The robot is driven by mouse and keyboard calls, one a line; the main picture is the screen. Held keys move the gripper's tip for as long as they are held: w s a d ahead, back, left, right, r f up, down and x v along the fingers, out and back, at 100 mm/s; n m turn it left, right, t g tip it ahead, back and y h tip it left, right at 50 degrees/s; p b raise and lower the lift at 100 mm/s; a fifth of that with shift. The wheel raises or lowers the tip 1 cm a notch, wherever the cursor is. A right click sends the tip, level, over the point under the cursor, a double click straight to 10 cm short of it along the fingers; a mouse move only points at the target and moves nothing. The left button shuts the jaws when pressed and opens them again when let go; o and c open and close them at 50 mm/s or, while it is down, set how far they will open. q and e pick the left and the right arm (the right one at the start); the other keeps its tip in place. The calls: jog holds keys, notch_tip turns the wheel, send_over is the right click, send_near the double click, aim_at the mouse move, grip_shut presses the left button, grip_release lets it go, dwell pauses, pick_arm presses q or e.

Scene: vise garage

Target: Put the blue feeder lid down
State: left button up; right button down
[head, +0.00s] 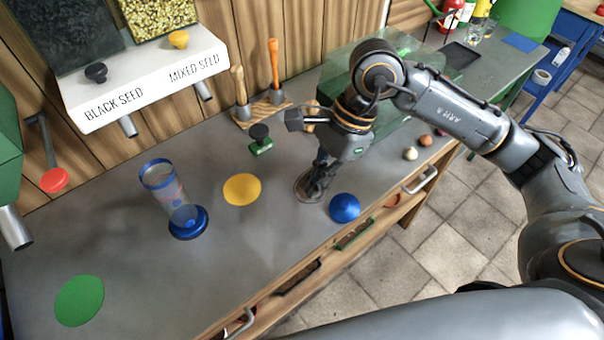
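The blue feeder lid (344,207) is a small dome near the front edge of the bench. It looks to be resting on the bench top, just right of my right gripper (316,189). The gripper points down over a dark round disc (301,189), with its fingers beside the lid and seemingly apart from it. Whether the fingers are open or shut is unclear at this angle. The feeder (168,190), a clear tube with a blue rim and blue base, stands open-topped to the left. My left gripper is out of view.
A yellow disc (242,189) and a green disc (80,300) mark the bench (150,275). A green-based stamp (261,140) and a wooden tool holder (262,112) stand behind. Small balls (411,153) lie to the right. The seed dispenser (145,85) is at the back left.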

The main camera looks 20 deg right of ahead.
pick_arm(q)
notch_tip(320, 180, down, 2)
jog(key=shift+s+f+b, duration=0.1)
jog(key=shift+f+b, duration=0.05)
jog(key=shift+b, duration=0.8)
pick_arm(e)
jog(key=a+m+t, duration=0.1)
jog(key=m, duration=0.3)
jog(key=a+r+m+t+h, duration=0.1)
jog(key=m+t, duration=0.1)
jog(key=m, duration=0.2)
jog(key=a+m+t, duration=0.1)
jog(key=m, duration=0.3)
jog(key=shift+a+r, duration=0.3)
jog(key=shift+a, duration=0.1)
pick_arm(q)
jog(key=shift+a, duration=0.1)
